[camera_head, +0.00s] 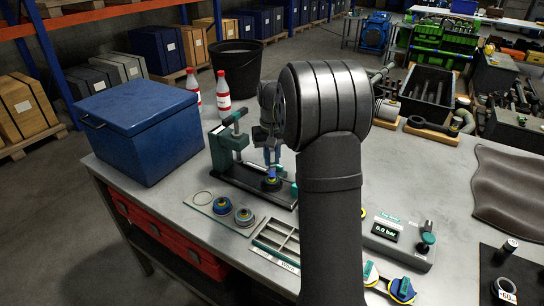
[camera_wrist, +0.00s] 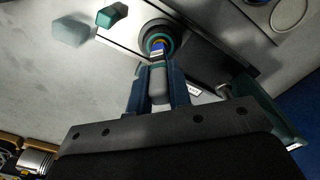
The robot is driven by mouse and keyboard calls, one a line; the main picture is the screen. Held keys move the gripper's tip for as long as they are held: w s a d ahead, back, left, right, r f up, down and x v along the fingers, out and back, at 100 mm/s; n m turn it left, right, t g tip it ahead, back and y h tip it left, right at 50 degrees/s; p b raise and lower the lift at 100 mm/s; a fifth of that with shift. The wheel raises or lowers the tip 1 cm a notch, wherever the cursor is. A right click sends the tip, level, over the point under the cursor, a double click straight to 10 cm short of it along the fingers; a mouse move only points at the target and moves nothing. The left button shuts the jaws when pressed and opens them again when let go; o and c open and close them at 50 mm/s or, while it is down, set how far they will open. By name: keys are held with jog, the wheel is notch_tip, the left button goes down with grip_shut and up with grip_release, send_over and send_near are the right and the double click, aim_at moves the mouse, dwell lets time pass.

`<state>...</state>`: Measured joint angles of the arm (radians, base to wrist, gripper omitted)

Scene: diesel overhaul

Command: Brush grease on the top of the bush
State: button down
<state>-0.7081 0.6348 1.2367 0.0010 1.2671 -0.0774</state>
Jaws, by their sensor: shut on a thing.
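My gripper (camera_head: 270,150) points down over the green press fixture (camera_head: 226,148), partly hidden behind my arm. In the wrist view my gripper (camera_wrist: 158,88) has its two blue fingers shut on the grey handle of a brush (camera_wrist: 158,78). The brush's blue tip (camera_wrist: 157,49) is over or on the bush (camera_wrist: 152,29), a dark round part with a coloured ring, on the fixture's dark base (camera_wrist: 205,50). In the head view the bush (camera_head: 271,185) shows at the foot of the brush (camera_head: 271,170). I cannot tell whether the bristles touch it.
A plate (camera_head: 203,203) with two round parts and a thin ring lies in front of the fixture. A compartment tray (camera_head: 262,246) and a gauge box (camera_head: 400,245) stand nearer. A blue chest (camera_head: 140,130) and two red-white bottles (camera_head: 223,95) stand left and behind.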

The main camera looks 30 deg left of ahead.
jog(key=shift+f, duration=0.45)
dwell(0.3)
jog(key=shift+w, duration=0.15)
jog(key=shift+w, duration=0.3)
jog(key=shift+s, duration=0.15)
jog(key=shift+s, duration=0.75)
jog(key=shift+w, duration=0.1)
